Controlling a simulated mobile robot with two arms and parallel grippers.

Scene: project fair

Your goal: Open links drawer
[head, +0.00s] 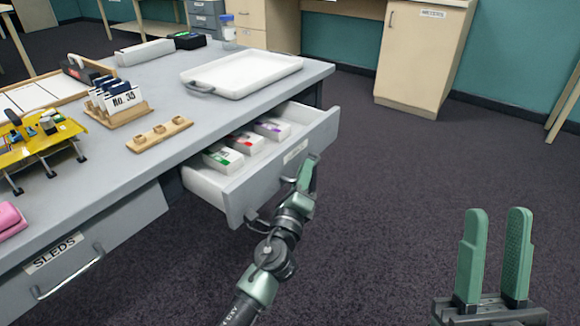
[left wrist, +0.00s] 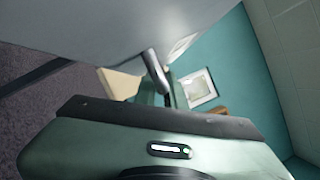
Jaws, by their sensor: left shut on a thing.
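The drawer (head: 262,182) at the right end of the grey table is pulled well out. Several white boxes with coloured marks (head: 245,143) lie inside. My left gripper (head: 307,172) is at the drawer front, shut on its handle, which is mostly hidden in the head view. In the left wrist view a metal handle (left wrist: 155,70) stands out from the grey drawer front (left wrist: 120,30), beyond my green gripper body. My right gripper (head: 497,212) is open and empty over the floor at the right.
A second drawer (head: 110,243) labelled SLEDS is at the table's left. On the tabletop (head: 150,178) are a white tray (head: 245,75), a wooden holder (head: 160,135), a card stand (head: 118,107) and a yellow model (head: 40,145). The carpet (head: 390,190) right of the drawer is clear.

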